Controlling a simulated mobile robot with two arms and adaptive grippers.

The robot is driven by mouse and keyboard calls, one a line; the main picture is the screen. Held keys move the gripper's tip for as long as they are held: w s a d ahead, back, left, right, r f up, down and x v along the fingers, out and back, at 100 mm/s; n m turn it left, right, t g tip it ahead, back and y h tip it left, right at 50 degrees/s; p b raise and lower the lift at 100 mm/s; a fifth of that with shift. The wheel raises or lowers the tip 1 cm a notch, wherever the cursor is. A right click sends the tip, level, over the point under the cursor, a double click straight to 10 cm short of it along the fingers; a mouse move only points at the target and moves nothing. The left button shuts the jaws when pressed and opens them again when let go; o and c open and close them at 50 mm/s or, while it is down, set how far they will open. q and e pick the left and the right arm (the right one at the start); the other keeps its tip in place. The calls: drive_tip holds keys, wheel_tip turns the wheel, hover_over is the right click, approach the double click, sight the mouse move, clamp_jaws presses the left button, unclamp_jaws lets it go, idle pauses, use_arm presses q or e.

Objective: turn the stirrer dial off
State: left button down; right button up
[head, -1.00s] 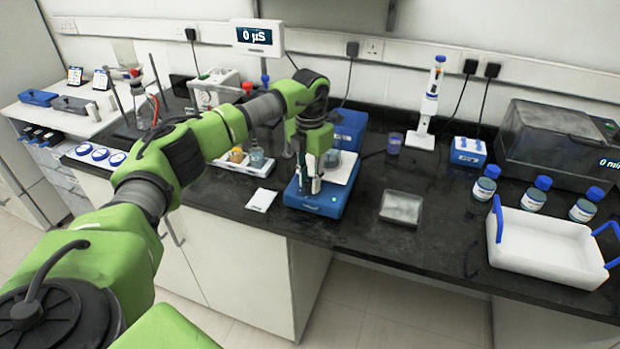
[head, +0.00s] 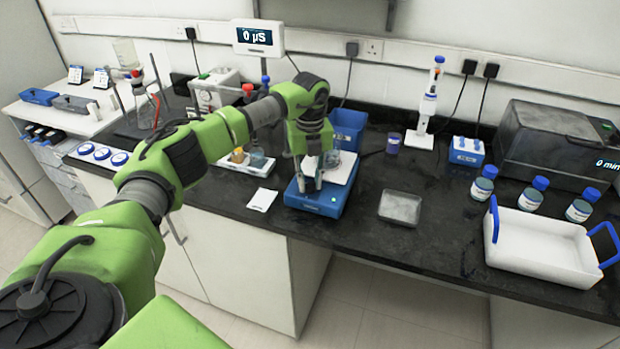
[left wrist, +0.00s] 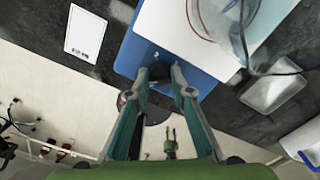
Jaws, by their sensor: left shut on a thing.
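The stirrer (head: 325,203) is a blue box with a white top plate on the dark bench, in the middle of the head view. It also shows in the left wrist view (left wrist: 200,92). A clear glass beaker (left wrist: 215,18) stands on its plate. A small pale green light (head: 334,200) is on its front. My left gripper (head: 311,182) reaches down at the stirrer's front. In the left wrist view its fingers (left wrist: 160,74) are shut on a dark dial (left wrist: 160,71) at the stirrer's front edge, mostly hidden between the fingertips.
A white card (head: 262,199) lies left of the stirrer and a shallow grey tray (head: 400,208) right of it. A blue bin (head: 347,125) stands behind. A white tray with blue handles (head: 540,262) and several blue-capped bottles are at the right.

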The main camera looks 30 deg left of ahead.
sight(311, 182)
use_arm(q)
drive_tip(key=n+p, duration=0.1)
drive_tip(key=n, duration=0.4)
drive_tip(key=shift+r+n, duration=0.1)
drive_tip(key=shift+n, duration=0.2)
drive_tip(key=n+p, duration=0.2)
drive_tip(key=n, duration=0.3)
drive_tip(key=shift+n, duration=0.3)
drive_tip(key=c, duration=2.1)
unclamp_jaws()
wheel_tip(311, 182, up, 12)
drive_tip(key=shift+f, duration=0.1)
